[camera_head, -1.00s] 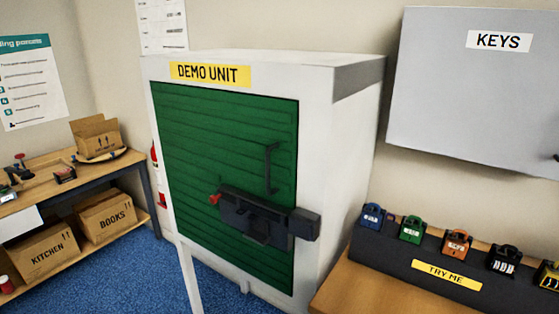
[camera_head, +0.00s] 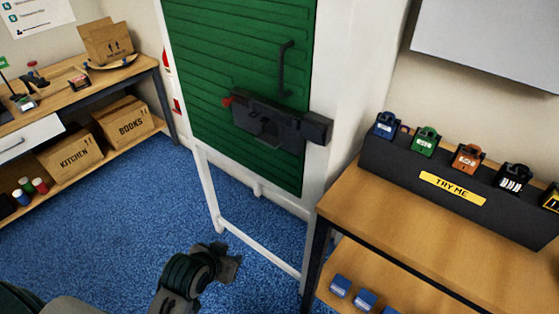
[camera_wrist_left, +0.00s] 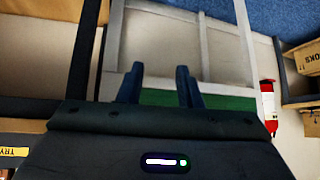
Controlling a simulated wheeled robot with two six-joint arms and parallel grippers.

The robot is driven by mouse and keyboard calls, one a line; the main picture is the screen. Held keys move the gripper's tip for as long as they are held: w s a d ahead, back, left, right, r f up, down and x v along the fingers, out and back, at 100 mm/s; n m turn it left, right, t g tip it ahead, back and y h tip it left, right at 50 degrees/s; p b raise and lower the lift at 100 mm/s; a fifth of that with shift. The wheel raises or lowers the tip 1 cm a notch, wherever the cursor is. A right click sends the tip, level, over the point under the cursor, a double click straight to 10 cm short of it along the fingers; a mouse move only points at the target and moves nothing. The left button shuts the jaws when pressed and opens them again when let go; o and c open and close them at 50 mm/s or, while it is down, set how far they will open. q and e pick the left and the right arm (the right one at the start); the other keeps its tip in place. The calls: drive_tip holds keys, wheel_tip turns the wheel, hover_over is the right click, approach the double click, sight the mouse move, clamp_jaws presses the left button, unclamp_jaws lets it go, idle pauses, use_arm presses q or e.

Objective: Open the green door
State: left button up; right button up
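The green door (camera_head: 225,70) is shut in its white cabinet frame (camera_head: 333,100). It has a dark vertical handle (camera_head: 284,70). Below the handle a dark latch bar (camera_head: 268,122) with a red tip at its left end reaches across the door's right edge onto the frame. My left gripper (camera_head: 228,264) is low in front of the cabinet, below the door and apart from it. In the left wrist view its two fingers (camera_wrist_left: 160,85) stand apart with nothing between them, and a green strip of the door (camera_wrist_left: 228,103) shows behind them. My right gripper is not in view.
A wooden table (camera_head: 400,215) with several coloured padlocks on a dark "TRY ME" stand (camera_head: 440,185) is at the right. A workbench (camera_head: 85,90) with cartons is at the left. Blue carpet (camera_head: 130,220) lies free before the cabinet.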

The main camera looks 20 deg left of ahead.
use_arm(q)
drive_tip(key=w+d+r+t+h, duration=0.1)
drive_tip(key=w+d+r+t, duration=0.1)
drive_tip(key=w+r+t, duration=0.5)
drive_tip(key=w+d+r+t+h, duration=0.1)
drive_tip(key=w+r, duration=0.5)
drive_tip(key=r, duration=0.6)
drive_tip(key=t+h, duration=0.1)
drive_tip(key=t, duration=0.5)
approach(280, 66)
drive_tip(key=p+x, duration=0.3)
drive_tip(key=x, duration=0.6)
drive_tip(key=shift+w+r+p, duration=0.1)
drive_tip(key=shift+r+p, duration=0.1)
drive_tip(key=shift+p, duration=0.1)
drive_tip(key=shift+w+d+r, duration=0.1)
drive_tip(key=shift+w+r, duration=0.05)
drive_tip(key=shift+w, duration=0.45)
clamp_jaws()
